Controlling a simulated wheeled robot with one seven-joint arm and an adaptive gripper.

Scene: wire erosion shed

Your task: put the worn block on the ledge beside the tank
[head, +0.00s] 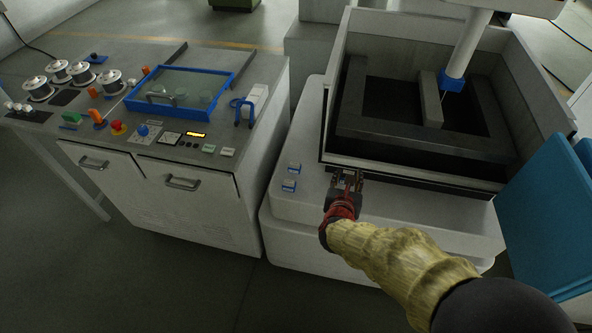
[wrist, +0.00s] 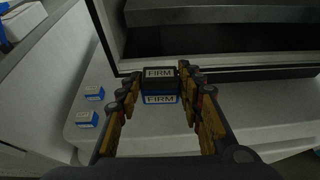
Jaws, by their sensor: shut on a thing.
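My gripper (head: 347,181) is above the pale ledge (head: 290,220), close to the front wall of the tank (head: 420,172). In the wrist view its fingers (wrist: 158,84) are shut on a small block (wrist: 160,73) with a dark face and a white label reading FIRM. A blue face with a second FIRM label shows just below; I cannot tell whether it belongs to the same block. Two blue-and-white blocks, a farther one (head: 294,168) and a nearer one (head: 289,186), sit on the ledge to the left. I cannot make out wear on any block.
A control bench (head: 215,150) with spools, knobs and a blue-rimmed tray (head: 232,88) stands left, across a narrow gap. A machine head (head: 455,80) reaches down into the tank. A blue panel (head: 545,200) stands at right. The ledge's front left looks clear.

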